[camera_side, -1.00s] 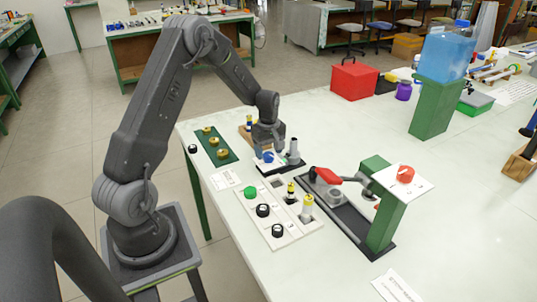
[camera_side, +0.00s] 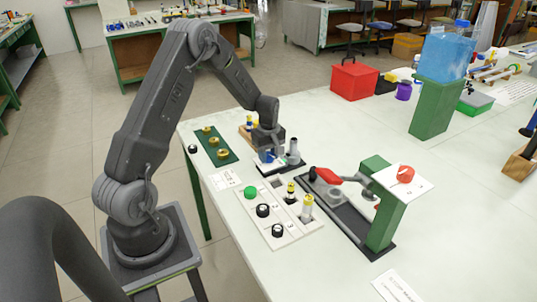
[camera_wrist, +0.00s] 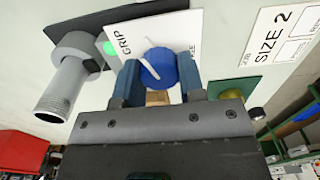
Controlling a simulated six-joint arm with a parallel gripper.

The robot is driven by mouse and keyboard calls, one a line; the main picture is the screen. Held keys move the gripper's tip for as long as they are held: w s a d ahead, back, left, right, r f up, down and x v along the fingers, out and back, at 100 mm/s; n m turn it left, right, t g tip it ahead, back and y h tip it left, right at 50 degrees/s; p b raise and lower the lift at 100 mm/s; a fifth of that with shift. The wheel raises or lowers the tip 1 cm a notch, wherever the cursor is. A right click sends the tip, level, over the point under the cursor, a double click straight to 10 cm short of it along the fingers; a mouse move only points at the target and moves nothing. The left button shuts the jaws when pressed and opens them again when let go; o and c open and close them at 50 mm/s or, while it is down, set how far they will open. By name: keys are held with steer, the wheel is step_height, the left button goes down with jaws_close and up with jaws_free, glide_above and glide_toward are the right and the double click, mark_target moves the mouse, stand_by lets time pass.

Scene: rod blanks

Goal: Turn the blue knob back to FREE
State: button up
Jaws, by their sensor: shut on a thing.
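The blue knob (camera_wrist: 160,67) sits on a white plate (camera_wrist: 188,22) in the wrist view, with a pale mark on its top. The word GRIP is printed on the plate to its left. The lettering to its right is mostly hidden by a finger. My gripper (camera_wrist: 159,76) has one finger on each side of the knob and is shut on it. In the side view my gripper (camera_side: 267,153) points down over the knob (camera_side: 264,156), which it partly hides.
A grey cylinder (camera_wrist: 68,75) stands close beside the plate, with a green spot (camera_wrist: 108,48) between them. A green board with brass pieces (camera_side: 215,145) lies to the left in the side view. A white panel (camera_side: 278,228) with buttons and a red-handled clamp (camera_side: 328,176) are nearer the camera.

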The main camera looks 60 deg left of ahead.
mark_target(269, 154)
steer(key=shift+m, duration=0.3)
steer(key=m, duration=1)
steer(key=shift+m, duration=0.3)
steer(key=m, duration=1)
steer(key=shift+m, duration=0.3)
steer(key=o, duration=0.9)
step_height(269, 154, up, 14)
steer(key=shift+f, duration=0.1)
